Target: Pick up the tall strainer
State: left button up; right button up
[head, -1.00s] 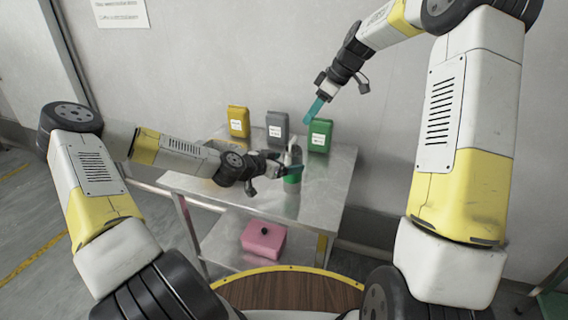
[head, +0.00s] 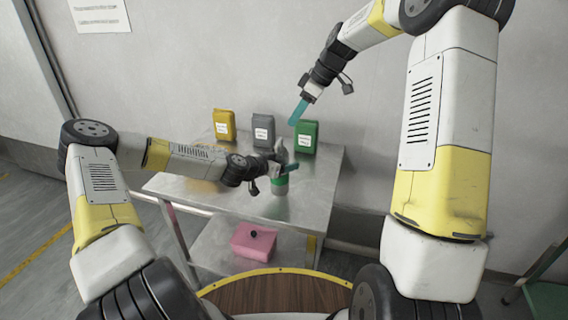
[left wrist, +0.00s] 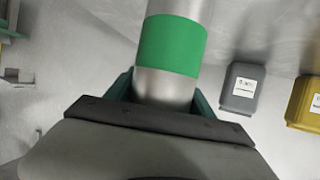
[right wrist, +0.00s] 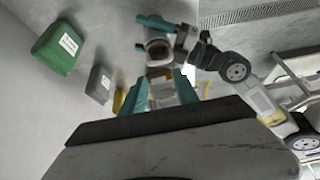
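The tall strainer seems to be the upright metal cylinder with a green band (head: 280,189) on the metal table; the band is large in the left wrist view (left wrist: 170,47). My left gripper (head: 288,169) is at the cylinder from the side. In the left wrist view its teal fingers lie close against both sides of the cylinder, just beyond the band, with no clear gap. I cannot tell whether its base is on the table. My right gripper (head: 297,113) is raised above the table's back right, empty, with a gap between its fingers in the right wrist view (right wrist: 162,85).
A pink box (head: 253,241) sits on the lower shelf. The metal tabletop (head: 315,190) is bare at right and front.

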pick_arm(q)
jog(key=c, duration=0.7)
jog(key=shift+c, duration=1.2)
pick_arm(e)
jog(key=shift+c, duration=1.7)
jog(key=m+t+h, duration=0.2)
jog(key=m+h, duration=0.7)
jog(key=m, duration=0.8)
send_near(279, 142)
jog(key=shift+m, duration=0.3)
jog(key=shift+w+x, duration=0.2)
jog(key=shift+x, duration=2.5)
jog(key=shift+w+x, duration=0.2)
jog(key=shift+x, duration=2.5)
